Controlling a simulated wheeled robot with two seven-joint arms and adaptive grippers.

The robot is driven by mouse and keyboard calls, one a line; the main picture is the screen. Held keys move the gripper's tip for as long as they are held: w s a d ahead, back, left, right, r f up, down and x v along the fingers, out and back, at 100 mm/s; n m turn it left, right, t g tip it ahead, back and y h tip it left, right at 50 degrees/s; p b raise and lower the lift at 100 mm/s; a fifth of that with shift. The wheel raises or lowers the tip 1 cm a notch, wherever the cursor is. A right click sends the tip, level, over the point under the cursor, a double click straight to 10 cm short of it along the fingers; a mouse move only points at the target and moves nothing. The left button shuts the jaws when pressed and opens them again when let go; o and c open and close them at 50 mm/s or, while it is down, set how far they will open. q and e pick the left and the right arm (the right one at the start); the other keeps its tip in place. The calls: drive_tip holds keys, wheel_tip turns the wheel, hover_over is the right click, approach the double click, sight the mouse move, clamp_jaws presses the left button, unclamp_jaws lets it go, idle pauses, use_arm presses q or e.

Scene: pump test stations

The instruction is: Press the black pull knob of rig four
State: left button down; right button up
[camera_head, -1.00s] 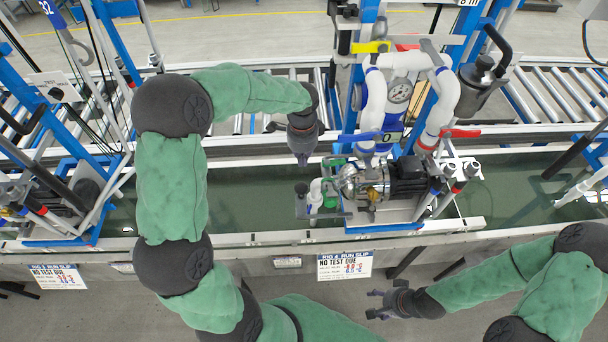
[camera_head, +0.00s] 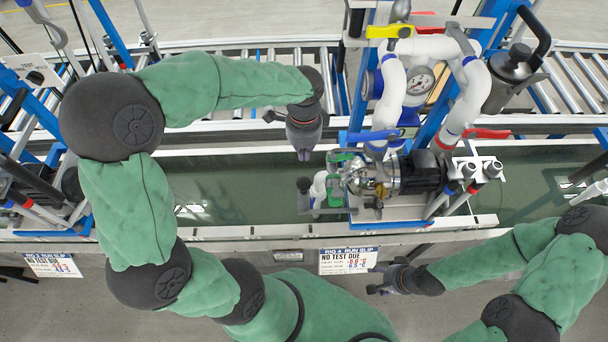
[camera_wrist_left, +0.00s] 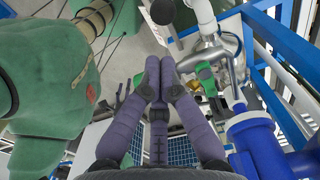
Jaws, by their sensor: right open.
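Rig four's pump (camera_head: 372,180) stands on a plate over the green water trough, with white hoses and a gauge above it. A black knob (camera_head: 304,184) sticks out at its left side, beside a green-handled valve. In the left wrist view a dark round knob (camera_wrist_left: 163,12) lies at the top, beyond the fingertips. My left gripper (camera_head: 304,156) points down just behind the knob in the head view, apparently apart from it. Its fingers (camera_wrist_left: 160,66) are together and hold nothing. My right gripper (camera_head: 374,280) is open and empty, low in front of the trough.
A run slip (camera_head: 349,261) for rig four hangs on the trough front. A blue lever (camera_head: 368,136) and a red lever (camera_head: 487,133) sit on the hoses. A grey canister (camera_head: 512,75) stands right. Another rig stands far left. The water left of the pump is clear.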

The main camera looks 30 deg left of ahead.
sight(304, 184)
use_arm(q)
wheel_tip(304, 184, down, 14)
drive_tip(key=shift+b, duration=0.7)
wheel_tip(304, 184, down, 4)
drive_tip(key=b, duration=0.3)
drive_tip(key=shift+f, duration=0.2)
drive_tip(key=shift+s+r, duration=0.1)
drive_tip(key=shift+s, duration=0.05)
